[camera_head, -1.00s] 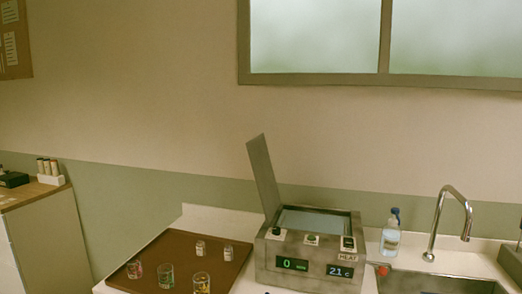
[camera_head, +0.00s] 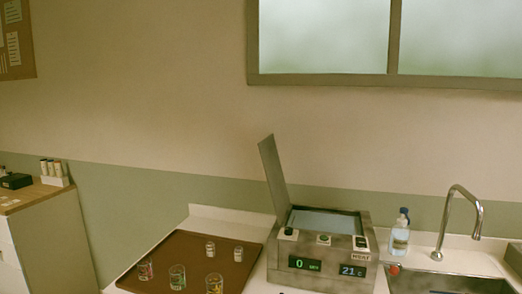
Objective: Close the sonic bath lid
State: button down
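The sonic bath (camera_head: 322,258) is a grey metal box on the white counter, right of the middle of the picture. Its lid (camera_head: 273,174) stands up, open, on the left side of the box and leans slightly left at the top. The basin inside the bath (camera_head: 325,222) shows a pale blue surface. The front panel has a green "0" display, a "21 C" display and several knobs and buttons. My gripper is not in view.
A brown tray (camera_head: 188,248) with several small glasses and bottles lies left of the bath. A clear bottle with a blue cap (camera_head: 400,236) stands right of it, beside a sink (camera_head: 440,284) with a tall faucet (camera_head: 462,212). A wooden-topped cabinet (camera_head: 40,225) stands far left.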

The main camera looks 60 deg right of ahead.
aim_at(266, 147)
jog(key=u, duration=0.05)
jog(key=i, duration=1)
jog(key=z, duration=0.05)
